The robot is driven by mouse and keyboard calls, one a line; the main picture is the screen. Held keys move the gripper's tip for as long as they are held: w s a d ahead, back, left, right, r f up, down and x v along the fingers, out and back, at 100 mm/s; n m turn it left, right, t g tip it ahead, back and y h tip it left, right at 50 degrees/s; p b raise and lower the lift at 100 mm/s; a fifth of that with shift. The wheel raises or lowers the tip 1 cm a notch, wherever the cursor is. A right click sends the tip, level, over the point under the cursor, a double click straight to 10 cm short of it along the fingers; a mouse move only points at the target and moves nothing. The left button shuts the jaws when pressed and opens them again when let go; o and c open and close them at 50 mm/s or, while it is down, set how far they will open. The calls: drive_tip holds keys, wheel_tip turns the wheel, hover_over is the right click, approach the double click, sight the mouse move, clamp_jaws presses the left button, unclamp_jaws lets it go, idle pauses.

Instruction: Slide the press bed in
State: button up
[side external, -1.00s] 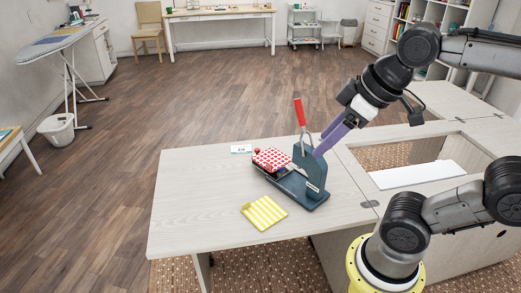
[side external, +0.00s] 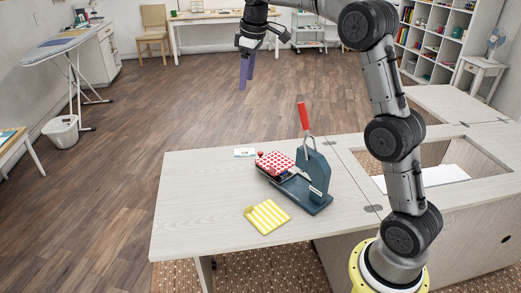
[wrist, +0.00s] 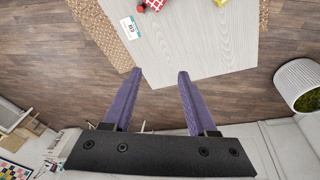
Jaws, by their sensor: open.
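The press (side external: 312,180) stands on the cabinet's light wood top, with a dark blue-grey base and upright and a raised red handle (side external: 303,116). Its bed (side external: 276,163), topped with red-and-white dotted cloth, sticks out to the left of the upright. A red knob shows at the bed's left end; the cloth's edge also shows at the top of the wrist view (wrist: 155,4). My gripper (side external: 244,86) is high above the floor beyond the table, away from the press. In the wrist view its two purple fingers (wrist: 160,74) are apart with nothing between them.
A yellow-and-white striped cloth (side external: 267,216) lies in front of the press. A small white card (side external: 244,152) lies behind the bed. The tabletop (side external: 190,205) left of these is clear. An open well with a white panel (side external: 440,175) is at right.

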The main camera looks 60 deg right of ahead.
drive_tip(key=w+d+f+m+g, duration=0.1)
drive_tip(key=w+d+f, duration=0.3)
drive_tip(key=d+f, duration=0.55)
drive_tip(key=g, duration=0.2)
hover_over(260, 152)
wheel_tip(260, 152, down, 10)
drive_tip(key=shift+m+y, duration=0.4)
wheel_tip(260, 152, down, 13)
drive_tip(key=shift+s+f, duration=0.1)
clamp_jaws()
